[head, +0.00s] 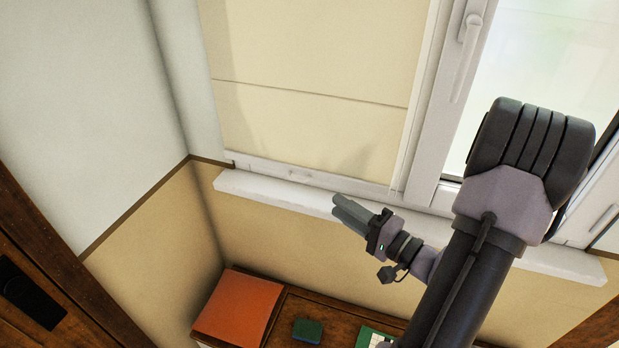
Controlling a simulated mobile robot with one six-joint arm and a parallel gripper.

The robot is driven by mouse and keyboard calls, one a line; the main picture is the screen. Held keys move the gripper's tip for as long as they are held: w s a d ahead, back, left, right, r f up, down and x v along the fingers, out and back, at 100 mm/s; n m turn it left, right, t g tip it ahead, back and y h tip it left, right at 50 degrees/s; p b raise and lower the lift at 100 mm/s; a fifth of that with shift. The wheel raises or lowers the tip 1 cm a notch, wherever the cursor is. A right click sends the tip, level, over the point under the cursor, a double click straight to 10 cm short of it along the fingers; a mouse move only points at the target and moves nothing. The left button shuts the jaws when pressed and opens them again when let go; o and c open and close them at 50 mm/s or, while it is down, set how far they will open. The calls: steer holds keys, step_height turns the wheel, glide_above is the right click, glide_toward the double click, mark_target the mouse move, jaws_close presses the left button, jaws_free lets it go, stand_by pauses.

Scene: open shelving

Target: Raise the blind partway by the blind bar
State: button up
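The cream blind (315,90) hangs down over the left window pane, with a horizontal seam across it. A pale strip with a small raised piece, which looks like the blind bar (300,174), runs along its lower edge just above the sill. I cannot tell it clearly from the window frame. My gripper (336,206) is in front of the white sill, below and to the right of that raised piece, pointing up and left. Its two grey fingers lie close side by side. No held object shows, and I cannot tell whether there is a gap between them.
The white sill (270,190) juts out under the window. A window handle (470,28) is on the frame at the upper right. Below stands a wooden shelf unit with an orange-red item (238,308), a small green item (307,330) and another green item (371,338). Dark wood edges the left.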

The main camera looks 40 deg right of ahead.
mark_target(299, 180)
steer(key=w, duration=0.4)
steer(key=w+a, duration=0.1)
steer(key=w, duration=0.3)
steer(key=w+a+r, duration=0.1)
steer(key=w, duration=0.4)
steer(key=shift+c, duration=0.2)
jaws_close()
stand_by(0.8)
